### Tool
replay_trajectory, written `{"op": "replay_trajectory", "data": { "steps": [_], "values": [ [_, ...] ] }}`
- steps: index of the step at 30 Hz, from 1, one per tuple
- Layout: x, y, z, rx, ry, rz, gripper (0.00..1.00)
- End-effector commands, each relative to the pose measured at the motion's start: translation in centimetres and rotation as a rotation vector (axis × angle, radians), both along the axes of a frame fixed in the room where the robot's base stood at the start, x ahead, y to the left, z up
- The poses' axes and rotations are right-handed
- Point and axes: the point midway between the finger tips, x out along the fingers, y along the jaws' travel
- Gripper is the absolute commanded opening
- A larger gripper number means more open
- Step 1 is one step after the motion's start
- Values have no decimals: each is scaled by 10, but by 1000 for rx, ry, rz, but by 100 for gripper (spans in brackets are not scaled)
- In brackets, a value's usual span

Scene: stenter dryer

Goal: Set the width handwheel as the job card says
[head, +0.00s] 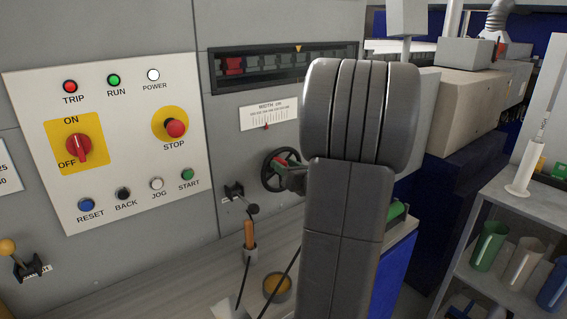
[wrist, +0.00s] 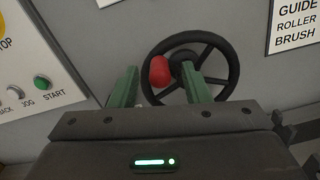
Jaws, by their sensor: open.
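The black width handwheel (head: 267,174) is on the grey machine front, partly hidden by my arm in the head view. In the wrist view the handwheel (wrist: 234,72) shows its spokes and a red knob (wrist: 160,71) at the left of its rim. My gripper (wrist: 160,79) is open, with its green fingers on either side of the knob in that view. Whether they touch it I cannot tell. The width scale (head: 269,114) is above the wheel, with a red pointer (head: 266,126) left of its middle. Its figures are too small to read. No whole job card shows.
A control panel (head: 108,190) with buttons and a red switch is at the left. A black lever (head: 236,192) and an orange-handled tool (head: 250,236) are close beside the wheel. A shelf (head: 487,205) with several jugs stands at the right. A cut-off paper (head: 6,180) shows at the left edge.

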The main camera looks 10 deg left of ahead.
Motion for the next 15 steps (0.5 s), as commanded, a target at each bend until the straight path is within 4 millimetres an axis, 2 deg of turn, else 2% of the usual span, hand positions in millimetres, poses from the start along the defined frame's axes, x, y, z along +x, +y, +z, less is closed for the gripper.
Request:
{"op": "replay_trajectory", "data": {
  "steps": [5, 14, 15],
  "values": [
    [9, 9, 0, -1, 0, 1, 43],
    [10, 10, 0, -1, 1, 0, 43],
    [10, 10, 0, -1, 1, 0, 35]
  ]
}}
